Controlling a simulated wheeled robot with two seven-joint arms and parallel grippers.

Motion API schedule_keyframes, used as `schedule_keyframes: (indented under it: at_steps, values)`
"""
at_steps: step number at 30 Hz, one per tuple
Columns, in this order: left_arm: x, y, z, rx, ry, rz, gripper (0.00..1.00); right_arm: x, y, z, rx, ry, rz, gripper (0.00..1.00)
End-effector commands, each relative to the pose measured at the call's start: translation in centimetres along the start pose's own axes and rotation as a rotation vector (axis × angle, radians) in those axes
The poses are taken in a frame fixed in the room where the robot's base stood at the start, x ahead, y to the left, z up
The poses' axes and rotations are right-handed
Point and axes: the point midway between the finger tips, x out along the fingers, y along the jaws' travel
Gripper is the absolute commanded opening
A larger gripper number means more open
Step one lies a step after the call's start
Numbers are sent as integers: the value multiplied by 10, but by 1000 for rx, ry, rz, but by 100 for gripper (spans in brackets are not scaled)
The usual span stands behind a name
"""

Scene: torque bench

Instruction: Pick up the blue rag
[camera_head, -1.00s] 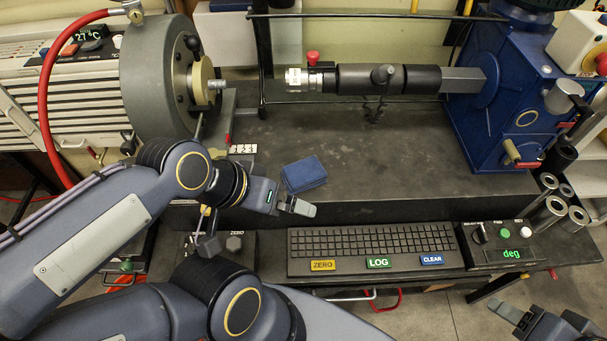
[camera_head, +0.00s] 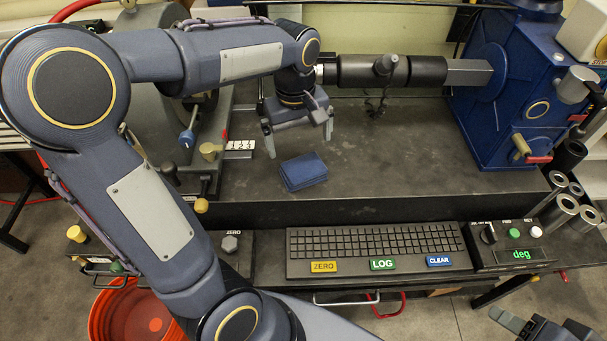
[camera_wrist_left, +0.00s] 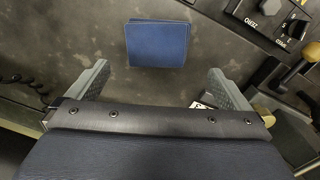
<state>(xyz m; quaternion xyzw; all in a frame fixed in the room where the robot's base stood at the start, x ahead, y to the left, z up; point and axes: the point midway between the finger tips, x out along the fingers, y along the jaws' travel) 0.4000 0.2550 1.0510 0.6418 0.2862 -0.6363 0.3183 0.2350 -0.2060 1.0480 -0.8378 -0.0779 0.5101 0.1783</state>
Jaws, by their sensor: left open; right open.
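The blue rag (camera_head: 304,171) is a folded, flat pad lying on the dark bench top (camera_head: 400,150), near its front edge. It also shows in the left wrist view (camera_wrist_left: 158,44), ahead of the fingers and between their lines. My left gripper (camera_head: 299,142) is above the bench just behind the rag, fingers pointing down, open and empty. In the left wrist view its two fingers (camera_wrist_left: 158,88) are spread wide, apart from the rag. My right gripper (camera_head: 510,322) shows only partly at the lower right corner, open and away from the rag.
A keyboard (camera_head: 375,243) with ZERO, LOG and CLEAR keys sits on the lower ledge. A black shaft tool (camera_head: 370,72) spans behind the rag to a blue machine (camera_head: 520,90). A grey machine stands left. An orange bucket (camera_head: 135,315) is at lower left. Bench right of the rag is clear.

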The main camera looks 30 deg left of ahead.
Motion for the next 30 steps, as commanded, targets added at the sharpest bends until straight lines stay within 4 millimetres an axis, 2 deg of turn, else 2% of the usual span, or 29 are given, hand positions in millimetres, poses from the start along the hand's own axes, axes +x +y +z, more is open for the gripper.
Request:
schedule_keyframes:
  at_steps: [3, 8, 22, 30]
  values:
    - [8, 9, -7, -45, 11, -37, 100, 3, 1, 1, 0, 0, 0, 52]
    - [20, 10, -9, -61, 13, -50, 100, 2, 1, 1, 0, 0, 0, 52]
    - [80, 4, 1, -60, 11, -49, 100, -2, -1, -1, 0, 0, 0, 52]
    - [86, 4, 0, -59, 13, -45, 100, -2, -1, -1, 0, 0, 0, 52]
